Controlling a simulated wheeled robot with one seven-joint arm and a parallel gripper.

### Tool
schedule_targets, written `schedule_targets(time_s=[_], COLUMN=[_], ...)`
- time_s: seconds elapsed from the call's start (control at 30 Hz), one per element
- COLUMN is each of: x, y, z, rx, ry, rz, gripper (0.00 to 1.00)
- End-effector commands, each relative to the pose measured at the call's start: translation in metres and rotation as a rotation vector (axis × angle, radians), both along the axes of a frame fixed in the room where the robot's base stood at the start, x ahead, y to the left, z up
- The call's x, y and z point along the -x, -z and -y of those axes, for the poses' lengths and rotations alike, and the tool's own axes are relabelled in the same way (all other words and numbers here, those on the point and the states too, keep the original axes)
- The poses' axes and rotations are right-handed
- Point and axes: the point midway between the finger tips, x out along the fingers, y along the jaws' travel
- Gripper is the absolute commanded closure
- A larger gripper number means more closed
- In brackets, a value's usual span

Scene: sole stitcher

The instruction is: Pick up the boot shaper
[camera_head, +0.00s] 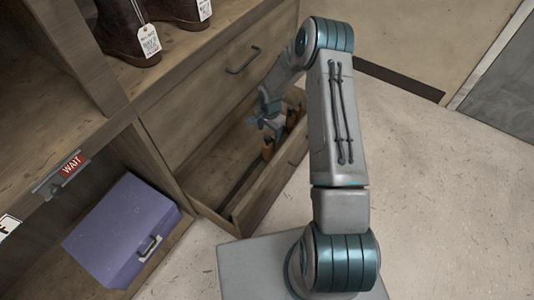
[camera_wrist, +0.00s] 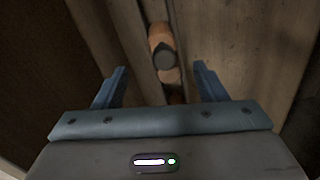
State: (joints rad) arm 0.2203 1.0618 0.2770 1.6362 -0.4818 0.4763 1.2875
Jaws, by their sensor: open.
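The boot shaper (camera_wrist: 162,45) is an orange-brown wooden piece with a dark round part, seen between my fingers in the wrist view. In the head view an orange-brown piece of it (camera_head: 267,150) shows in the open bottom drawer (camera_head: 232,222), with more orange-brown wood to its right, partly hidden by my gripper. My gripper (camera_head: 270,121) reaches down into the drawer. In the wrist view its two blue fingers (camera_wrist: 160,88) are apart, one on each side of the shaper, and nothing is held. I cannot tell whether they touch it.
The drawer's walls stand close around my gripper. A closed drawer with a handle (camera_head: 243,61) is above. Boots with tags (camera_head: 128,30) stand on the shelf. A purple box (camera_head: 122,232) sits in the lower left compartment, below a WAIT sign (camera_head: 72,165).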

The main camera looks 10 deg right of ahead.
Motion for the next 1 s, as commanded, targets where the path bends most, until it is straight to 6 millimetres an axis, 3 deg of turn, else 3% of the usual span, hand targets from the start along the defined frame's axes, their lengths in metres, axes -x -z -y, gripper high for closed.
schedule_targets(time_s=[0.1, 0.33, 0.6, 0.93, 1.0], x=[0.000, -0.002, -0.004, -0.004, -0.004], y=[0.021, 0.037, 0.076, 0.081, 0.081], z=[-0.001, -0.001, -0.006, -0.006, -0.006], rx=[-0.001, 0.000, 0.000, 0.001, 0.001], ry=[-0.001, 0.000, -0.001, -0.001, -0.001], rz=[-0.001, 0.000, 0.000, 0.001, 0.001], gripper=[0.35, 0.35, 0.35, 0.35, 0.51])
